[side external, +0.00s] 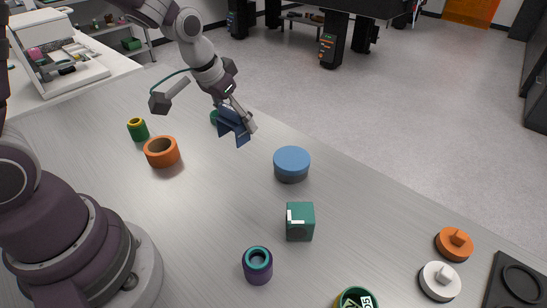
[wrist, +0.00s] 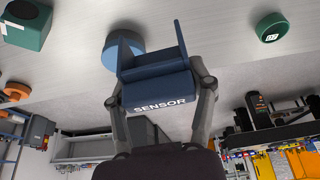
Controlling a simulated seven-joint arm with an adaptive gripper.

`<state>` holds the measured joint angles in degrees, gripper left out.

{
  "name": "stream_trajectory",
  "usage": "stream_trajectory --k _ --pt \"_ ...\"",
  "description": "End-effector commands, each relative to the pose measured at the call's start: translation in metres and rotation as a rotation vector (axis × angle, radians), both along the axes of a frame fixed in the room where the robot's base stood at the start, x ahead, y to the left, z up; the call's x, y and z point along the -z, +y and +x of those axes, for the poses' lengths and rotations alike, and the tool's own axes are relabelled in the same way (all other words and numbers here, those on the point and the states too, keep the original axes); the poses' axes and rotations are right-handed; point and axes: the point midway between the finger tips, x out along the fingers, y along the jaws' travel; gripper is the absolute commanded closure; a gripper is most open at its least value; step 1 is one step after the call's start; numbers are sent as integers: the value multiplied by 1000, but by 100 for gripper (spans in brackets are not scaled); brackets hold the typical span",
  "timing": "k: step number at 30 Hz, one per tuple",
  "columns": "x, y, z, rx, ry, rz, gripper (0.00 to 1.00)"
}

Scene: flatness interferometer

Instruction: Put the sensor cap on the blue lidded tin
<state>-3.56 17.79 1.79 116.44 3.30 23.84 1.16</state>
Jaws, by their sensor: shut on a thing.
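The sensor cap (side external: 233,125) is a dark blue angular piece held in the air above the table. In the wrist view its face reads "SENSOR" (wrist: 160,90), and two upright plates stand out from it. My gripper (side external: 240,108) is shut on it; in the wrist view the fingers (wrist: 160,88) grip its two sides. The blue lidded tin (side external: 291,163) stands upright on the table, to the right of and below the cap in the side view. In the wrist view the tin (wrist: 112,52) is partly hidden behind the cap.
A green block (side external: 300,222) stands near the tin. A purple and teal cup (side external: 258,265), orange ring (side external: 161,152) and green-yellow cylinder (side external: 138,129) are on the table. A green round piece (wrist: 271,27) is partly hidden behind my gripper in the side view. Orange (side external: 454,245) and white (side external: 439,281) knobbed discs lie right.

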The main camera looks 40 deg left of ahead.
Motion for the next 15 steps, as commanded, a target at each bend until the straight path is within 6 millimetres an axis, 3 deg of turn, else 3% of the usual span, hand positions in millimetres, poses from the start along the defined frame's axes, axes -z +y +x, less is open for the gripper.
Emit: stream_trajectory --k 1,3,9,11,15 --pt "0 -17 -15 14 1 2 69" --pt "2 -32 -35 20 -2 7 69" --pt "7 -47 -70 33 -11 21 69" --pt "8 -49 -67 33 -11 24 69" --pt "13 -53 -32 30 -9 24 69"
